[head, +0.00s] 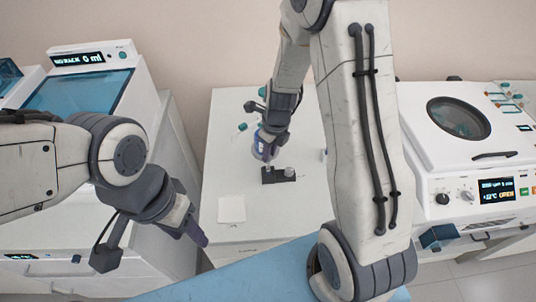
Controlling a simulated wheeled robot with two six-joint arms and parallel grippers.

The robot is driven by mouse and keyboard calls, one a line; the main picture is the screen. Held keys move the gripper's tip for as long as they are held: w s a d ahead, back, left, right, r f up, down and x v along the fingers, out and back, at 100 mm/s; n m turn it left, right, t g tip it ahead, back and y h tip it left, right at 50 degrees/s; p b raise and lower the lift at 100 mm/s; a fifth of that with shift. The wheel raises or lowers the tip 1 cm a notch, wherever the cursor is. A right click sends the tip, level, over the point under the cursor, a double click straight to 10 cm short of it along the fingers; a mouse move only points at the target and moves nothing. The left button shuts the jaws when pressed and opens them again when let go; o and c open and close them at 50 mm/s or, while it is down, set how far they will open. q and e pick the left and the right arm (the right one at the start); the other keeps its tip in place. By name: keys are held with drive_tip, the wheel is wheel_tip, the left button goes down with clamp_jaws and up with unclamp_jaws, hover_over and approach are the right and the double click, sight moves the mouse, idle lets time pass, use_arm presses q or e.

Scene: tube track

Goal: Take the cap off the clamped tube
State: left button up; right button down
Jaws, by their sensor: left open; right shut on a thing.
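A small dark clamp block (279,179) stands on the white worktop in the middle of the head view. My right gripper (264,156) reaches down from above, its fingers right over the left part of the block. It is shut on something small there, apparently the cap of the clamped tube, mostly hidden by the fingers. I cannot tell whether the cap is still on the tube. A small pale round piece (290,172) is at the block's right end. My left gripper (199,235) is open and empty, low at the left, apart from the clamp.
The white worktop (225,180) is mostly clear, with a white square pad (232,209) at its front left and a small teal-ended item (242,127) farther back. A machine with a round lid (460,117) stands right; a blue-lidded machine (80,92) stands left.

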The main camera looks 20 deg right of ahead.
drive_tip(key=shift+r, duration=0.6)
wheel_tip(320, 180, up, 3)
drive_tip(key=shift+w+f, duration=0.1)
drive_tip(key=shift+f, duration=0.1)
drive_tip(key=d+r, duration=1)
drive_tip(key=d, duration=0.1)
drive_tip(key=shift+s+d, duration=0.3)
